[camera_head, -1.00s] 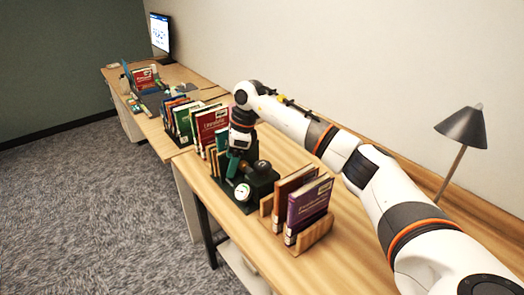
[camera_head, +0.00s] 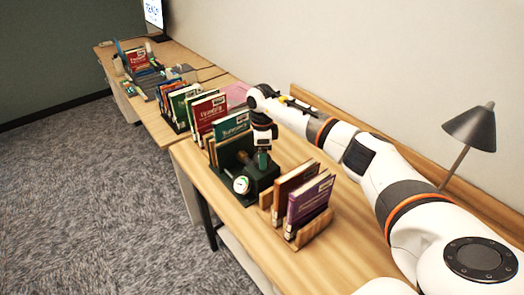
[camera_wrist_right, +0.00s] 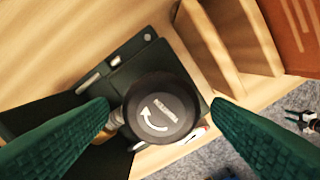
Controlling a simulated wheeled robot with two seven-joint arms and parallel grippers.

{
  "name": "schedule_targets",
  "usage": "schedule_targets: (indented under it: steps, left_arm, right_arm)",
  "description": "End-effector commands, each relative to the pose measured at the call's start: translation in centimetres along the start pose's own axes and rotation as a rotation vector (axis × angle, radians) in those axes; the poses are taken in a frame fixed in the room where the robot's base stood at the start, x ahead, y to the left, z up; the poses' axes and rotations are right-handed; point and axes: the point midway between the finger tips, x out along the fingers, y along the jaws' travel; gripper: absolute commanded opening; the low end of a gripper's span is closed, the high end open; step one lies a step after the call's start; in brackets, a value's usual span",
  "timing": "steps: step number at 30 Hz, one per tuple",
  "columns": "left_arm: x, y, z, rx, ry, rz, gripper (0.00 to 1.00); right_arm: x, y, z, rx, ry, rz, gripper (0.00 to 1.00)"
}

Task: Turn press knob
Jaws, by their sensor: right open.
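The press (camera_head: 262,180) is a dark green block on the desk with a round white gauge (camera_head: 241,184) on its front left. Its knob (camera_wrist_right: 160,108) is round and black with a white curved arrow, and shows in the wrist view. My right gripper (camera_head: 263,160) points down over the press, and hides the knob in the head view. In the wrist view its two green fingers (camera_wrist_right: 160,104) are open, one on each side of the knob. A small gap shows beside each fingertip; I cannot tell their height against the knob. My left gripper is out of view.
Brown and purple books (camera_head: 308,202) stand in a wooden holder (camera_head: 313,230) close right of the press. Green and red books (camera_head: 232,128) stand behind it on the left. A grey lamp (camera_head: 471,128) stands at the right. Bare desk lies behind the holder.

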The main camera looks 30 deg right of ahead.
Motion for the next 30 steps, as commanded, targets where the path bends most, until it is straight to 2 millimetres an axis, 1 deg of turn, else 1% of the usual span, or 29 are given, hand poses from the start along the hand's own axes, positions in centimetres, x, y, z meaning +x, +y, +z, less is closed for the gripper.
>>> schedule_targets:
  steps: [1, 3, 12, 20, 21, 30]
  left_arm:
    - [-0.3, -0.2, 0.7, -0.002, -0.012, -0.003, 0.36]
    - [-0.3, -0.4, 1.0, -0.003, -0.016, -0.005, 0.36]
    - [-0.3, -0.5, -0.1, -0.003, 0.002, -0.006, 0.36]
    - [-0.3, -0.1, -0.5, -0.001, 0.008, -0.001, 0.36]
    - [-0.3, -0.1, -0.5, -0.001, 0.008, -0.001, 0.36]
    - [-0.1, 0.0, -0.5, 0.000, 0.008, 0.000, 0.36]
  right_arm:
    - [0.3, -0.1, 0.0, 0.000, -0.001, -0.002, 0.73]
    - [0.7, 0.0, 0.0, 0.000, 0.000, 0.000, 0.73]
    - [1.0, 0.0, 0.0, 0.000, 0.000, 0.001, 0.73]
    - [0.9, 0.0, 0.0, 0.000, 0.000, 0.001, 0.31]
    - [0.9, 0.0, 0.0, 0.000, 0.000, 0.001, 0.29]
    - [0.9, 0.0, 0.0, 0.045, 0.000, 0.001, 0.29]
